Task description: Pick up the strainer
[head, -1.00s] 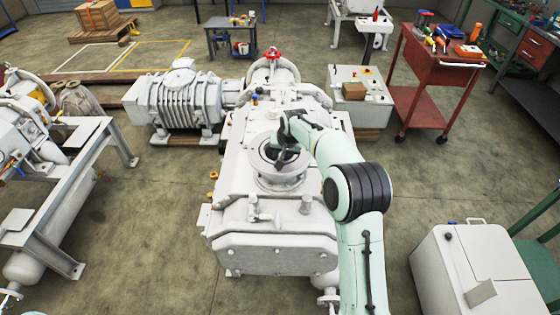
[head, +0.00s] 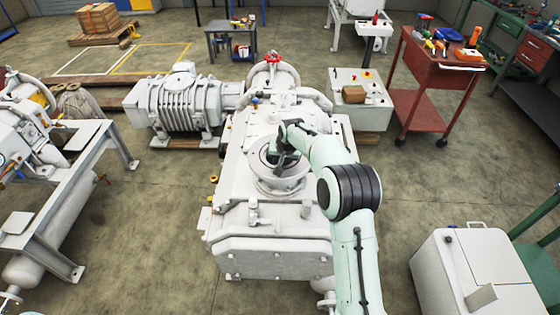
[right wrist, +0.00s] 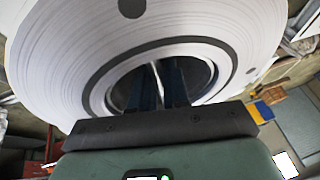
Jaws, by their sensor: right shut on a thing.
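The white round inlet flange (head: 262,180) sits on top of the large white vacuum pump (head: 240,215) in the middle of the head view. My right gripper (head: 281,163) reaches down into its opening. In the right wrist view the flange (right wrist: 215,28) fills the upper part, and the dark fingers of my right gripper (right wrist: 158,82) go into the hole. They are shut on a thin bright upright strip between them, which looks like part of the strainer (right wrist: 155,72). The rest of the strainer is hidden in the dark opening. My left gripper is out of view.
A ribbed blower (head: 180,103) stands behind left of the pump. A red tool cart (head: 438,70) and a white control box (head: 375,85) with a small brown box are at the back right. A white cabinet (head: 480,270) stands front right. Open floor lies on both sides.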

